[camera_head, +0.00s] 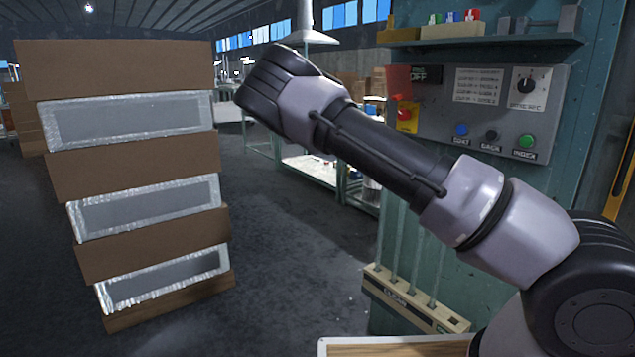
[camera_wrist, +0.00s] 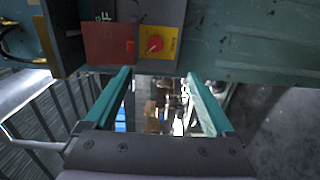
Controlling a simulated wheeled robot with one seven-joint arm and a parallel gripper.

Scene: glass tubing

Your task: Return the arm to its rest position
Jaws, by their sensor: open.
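My arm reaches across the head view from the lower right to the upper middle, its upper end close to the stack of boxes in the picture. My gripper (camera_wrist: 160,88) shows in the wrist view with two teal fingers spread apart and nothing between them. In the head view the gripper is hidden from sight. Beyond the fingers the wrist view shows a blurred part of the workshop, a red panel (camera_wrist: 108,44) and a yellow plate with a red knob (camera_wrist: 155,44).
A teal machine with a control panel (camera_head: 480,110) stands behind my arm. A wooden rack (camera_head: 410,300) holding glass tubes is low on its front. A tall stack of brown and silver boxes (camera_head: 120,65) stands at left. Open grey floor (camera_head: 290,260) lies between.

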